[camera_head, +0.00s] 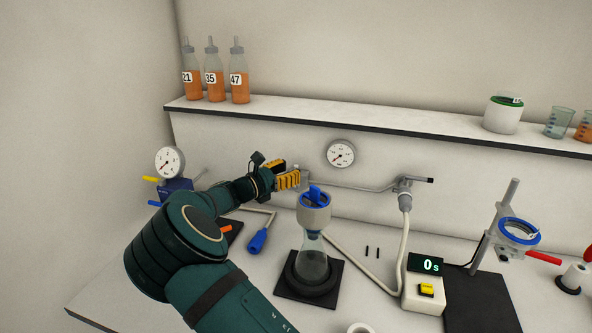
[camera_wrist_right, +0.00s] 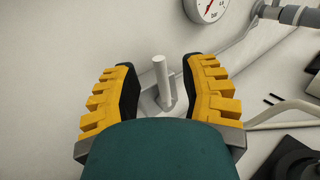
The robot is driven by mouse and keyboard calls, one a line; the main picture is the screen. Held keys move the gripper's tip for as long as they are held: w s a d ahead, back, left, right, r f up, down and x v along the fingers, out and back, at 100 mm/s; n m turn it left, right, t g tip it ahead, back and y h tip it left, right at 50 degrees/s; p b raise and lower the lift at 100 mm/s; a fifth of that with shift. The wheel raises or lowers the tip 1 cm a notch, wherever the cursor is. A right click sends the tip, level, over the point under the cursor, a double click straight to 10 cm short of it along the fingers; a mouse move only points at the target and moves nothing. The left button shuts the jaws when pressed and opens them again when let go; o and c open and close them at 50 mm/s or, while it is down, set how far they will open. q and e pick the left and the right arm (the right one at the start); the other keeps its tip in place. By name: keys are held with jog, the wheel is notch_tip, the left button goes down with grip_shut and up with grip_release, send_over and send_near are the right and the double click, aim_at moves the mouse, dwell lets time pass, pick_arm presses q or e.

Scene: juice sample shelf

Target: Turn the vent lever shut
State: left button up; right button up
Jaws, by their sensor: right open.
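A pale grey upright peg on a small base, which looks like the vent lever (camera_wrist_right: 162,82), stands on the pipework by the back wall. In the wrist view it is between my right gripper's (camera_wrist_right: 162,66) two yellow-padded fingers, with clear space on both sides. My right gripper (camera_head: 289,177) is open at the wall pipe in the head view, and its arm and fingers hide part of the fitting there. I cannot tell whether the lever's position is open or shut. My left gripper is not in view.
A flask (camera_head: 313,257) with a blue-topped cup (camera_head: 314,214) stands close to the right of my arm. A pressure gauge (camera_head: 340,153) is on the wall. A second valve (camera_head: 405,186) with a hose, a timer box (camera_head: 425,292) and a ring stand (camera_head: 495,228) are further right.

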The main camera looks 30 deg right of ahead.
aim_at(296, 188)
jog(key=shift+w+d, duration=0.15)
jog(key=shift+d, duration=0.65)
jog(key=shift+w+d, duration=0.1)
jog(key=shift+d, duration=0.7)
grip_shut()
